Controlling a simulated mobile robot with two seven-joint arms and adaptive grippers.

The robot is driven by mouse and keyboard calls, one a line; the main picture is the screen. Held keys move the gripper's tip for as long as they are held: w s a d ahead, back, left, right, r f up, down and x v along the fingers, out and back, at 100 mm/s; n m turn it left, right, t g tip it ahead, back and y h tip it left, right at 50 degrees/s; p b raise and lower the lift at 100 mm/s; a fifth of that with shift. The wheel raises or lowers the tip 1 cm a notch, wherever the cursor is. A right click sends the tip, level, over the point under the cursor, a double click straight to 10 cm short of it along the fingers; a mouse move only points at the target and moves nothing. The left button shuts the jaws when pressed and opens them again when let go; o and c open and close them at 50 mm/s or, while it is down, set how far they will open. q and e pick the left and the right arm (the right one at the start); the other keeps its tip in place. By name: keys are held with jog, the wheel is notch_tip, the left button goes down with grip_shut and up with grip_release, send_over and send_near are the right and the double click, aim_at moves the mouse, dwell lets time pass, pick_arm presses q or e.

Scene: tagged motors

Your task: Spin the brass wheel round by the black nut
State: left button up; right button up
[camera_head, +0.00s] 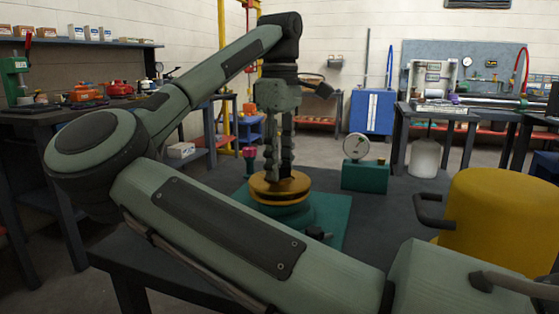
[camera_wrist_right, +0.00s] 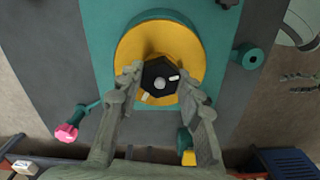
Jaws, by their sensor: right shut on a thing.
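The brass wheel (camera_head: 262,190) lies flat on a round teal base on a teal plate, and it also shows in the right wrist view (camera_wrist_right: 135,48). The black nut (camera_wrist_right: 153,76) is six-sided and sits at the wheel's middle, with a pale round centre and light marks by its edges. My right gripper (camera_head: 280,176) points straight down over the wheel. In the right wrist view its two fingers (camera_wrist_right: 162,85) stand on either side of the nut, shut on it. In the head view the fingers hide the nut. My left gripper is not in view.
A pink knob (camera_head: 250,153) stands beside the wheel. A teal block with a round dial (camera_head: 356,146) stands to the right. A yellow drum-like thing (camera_head: 500,215) with a dark handle is at the front right. My arm covers much of the front left.

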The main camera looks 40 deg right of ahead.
jog(key=m+p, duration=0.1)
jog(key=m, duration=0.2)
jog(key=shift+r, duration=0.15)
jog(key=m+p, duration=0.1)
jog(key=m, duration=0.2)
jog(key=shift+m, duration=0.4)
jog(key=m, duration=0.3)
jog(key=shift+m+p, duration=0.3)
jog(key=m, duration=0.4)
jog(key=o, duration=1.3)
jog(key=shift+c, duration=0.2)
